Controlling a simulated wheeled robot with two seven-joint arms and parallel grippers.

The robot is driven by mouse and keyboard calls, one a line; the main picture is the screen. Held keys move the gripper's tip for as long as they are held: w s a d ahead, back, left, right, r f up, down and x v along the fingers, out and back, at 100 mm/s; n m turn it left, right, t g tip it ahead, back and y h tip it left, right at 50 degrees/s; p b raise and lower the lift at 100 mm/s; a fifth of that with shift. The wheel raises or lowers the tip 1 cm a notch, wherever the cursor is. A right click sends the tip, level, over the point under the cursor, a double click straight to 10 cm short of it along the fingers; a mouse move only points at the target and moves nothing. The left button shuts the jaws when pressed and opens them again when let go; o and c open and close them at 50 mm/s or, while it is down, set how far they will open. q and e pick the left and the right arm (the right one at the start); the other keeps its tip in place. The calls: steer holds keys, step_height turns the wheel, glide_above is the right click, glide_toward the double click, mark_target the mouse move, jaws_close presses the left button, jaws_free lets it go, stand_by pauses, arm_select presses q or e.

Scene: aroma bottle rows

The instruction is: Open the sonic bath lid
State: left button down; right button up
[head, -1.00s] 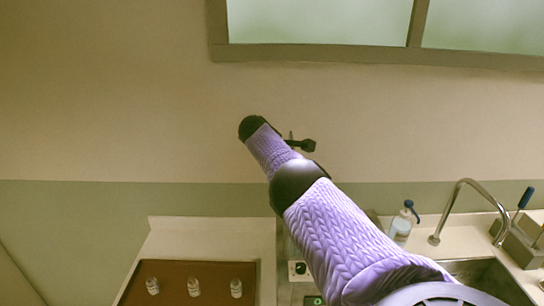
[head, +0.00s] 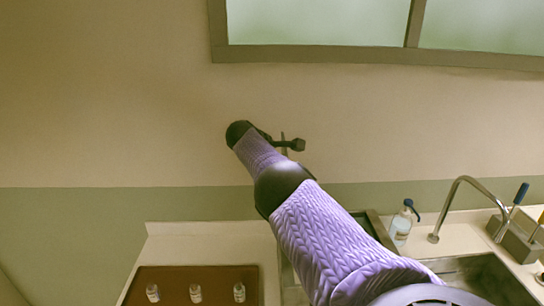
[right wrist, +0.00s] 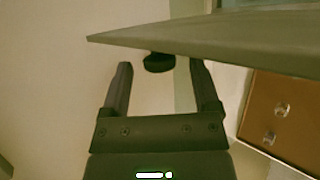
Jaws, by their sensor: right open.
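My right arm reaches across the head view, and its dark right gripper (head: 292,145) is high in front of the wall. In the right wrist view, the right gripper (right wrist: 160,85) is open, its fingers apart with a dark knob (right wrist: 158,62) between the tips. The knob shows just under a flat grey panel (right wrist: 210,38), which looks like the sonic bath lid. I cannot tell whether the fingers touch the knob. A grey-rimmed box (head: 376,222), probably the sonic bath, stands on the counter, mostly hidden behind my arm. My left gripper is not in view.
A brown tray (head: 170,275) with three small bottles lies on the counter at left; it also shows in the right wrist view (right wrist: 290,100). A pump bottle (head: 401,225), a tap (head: 460,195) and a sink (head: 470,275) are at right. A window is above.

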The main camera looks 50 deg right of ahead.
steer(key=shift+r, duration=0.1)
steer(key=p+v, duration=0.5)
steer(key=v, duration=0.4)
steer(key=shift+a+r+p, duration=0.2)
steer(key=shift+a+p, duration=0.15)
steer(key=shift+p, duration=0.05)
steer(key=shift+s, duration=0.1)
